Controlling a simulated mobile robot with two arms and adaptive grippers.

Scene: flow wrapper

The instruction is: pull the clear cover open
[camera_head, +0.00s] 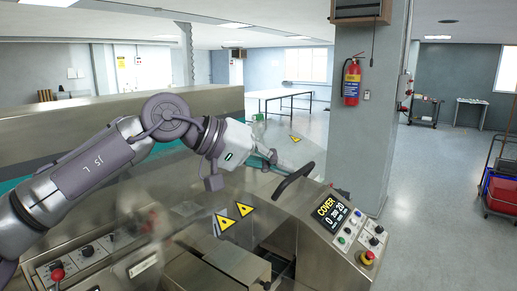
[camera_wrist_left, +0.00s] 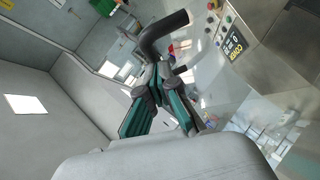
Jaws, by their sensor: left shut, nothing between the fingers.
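The clear cover (camera_head: 236,193) is a see-through panel with yellow warning triangles on it, sloping over the steel machine. Its black curved handle (camera_head: 293,180) stands at the cover's right side, and it also shows in the left wrist view (camera_wrist_left: 158,34). My left gripper (camera_head: 272,158) is shut and empty, just behind and left of the handle in the head view. In the left wrist view its fingertips (camera_wrist_left: 160,72) come together close to the handle's lower end. I cannot tell if they touch it. My right gripper is out of view.
A control panel (camera_head: 348,222) with a display reading COVER, knobs and a red stop button (camera_head: 367,257) is right of the handle. A green bottle (camera_head: 258,127) stands behind my gripper. A pillar (camera_head: 372,110) with a fire extinguisher (camera_head: 352,80) rises behind the machine.

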